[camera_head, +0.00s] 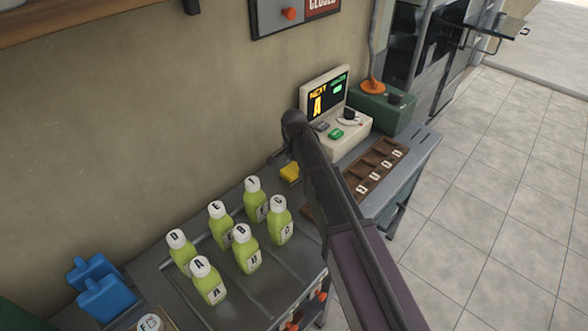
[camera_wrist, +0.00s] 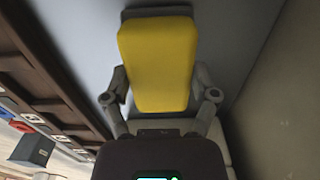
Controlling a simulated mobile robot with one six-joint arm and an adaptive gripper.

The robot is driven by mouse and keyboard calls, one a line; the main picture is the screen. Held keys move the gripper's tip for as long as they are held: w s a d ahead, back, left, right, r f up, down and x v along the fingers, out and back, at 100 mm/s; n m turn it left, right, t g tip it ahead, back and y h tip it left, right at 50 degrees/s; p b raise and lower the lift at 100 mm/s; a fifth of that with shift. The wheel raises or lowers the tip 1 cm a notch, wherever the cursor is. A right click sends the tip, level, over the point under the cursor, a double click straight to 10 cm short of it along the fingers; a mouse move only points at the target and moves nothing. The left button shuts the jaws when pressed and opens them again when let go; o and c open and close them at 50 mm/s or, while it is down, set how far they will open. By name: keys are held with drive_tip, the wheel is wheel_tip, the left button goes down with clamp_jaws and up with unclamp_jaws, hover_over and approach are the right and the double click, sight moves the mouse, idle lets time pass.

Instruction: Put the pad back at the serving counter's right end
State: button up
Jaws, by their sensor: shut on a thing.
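The yellow pad (camera_head: 290,172) is in my gripper (camera_head: 281,156), low over the back of the grey serving counter (camera_head: 424,150), between the bottles and the order machine. In the wrist view, the fingers of my gripper (camera_wrist: 160,88) close on both sides of the pad (camera_wrist: 158,50), which points away from the palm. I cannot tell whether the pad touches the counter. The counter's right end lies beyond the order machine. My arm hides part of the counter's middle.
Several green bottles with white lettered caps (camera_head: 241,248) stand left of the pad. The order machine (camera_head: 345,125), a green box (camera_head: 383,108) and a brown slotted tray (camera_head: 352,181) occupy the right part. Blue pieces (camera_head: 104,292) stand at far left. The wall (camera_head: 120,130) is close behind.

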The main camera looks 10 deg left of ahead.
drive_tip(key=shift+r+p, duration=4.8)
drive_tip(key=shift+r, duration=0.1)
drive_tip(key=shift+r, duration=0.1)
wheel_tip(320, 180, up, 7)
drive_tip(key=p, duration=0.7)
hover_over(294, 167)
wheel_tip(294, 167, down, 7)
drive_tip(key=b, duration=0.7)
wheel_tip(294, 167, up, 7)
drive_tip(key=p, duration=0.7)
wheel_tip(294, 167, down, 7)
drive_tip(key=b, duration=0.7)
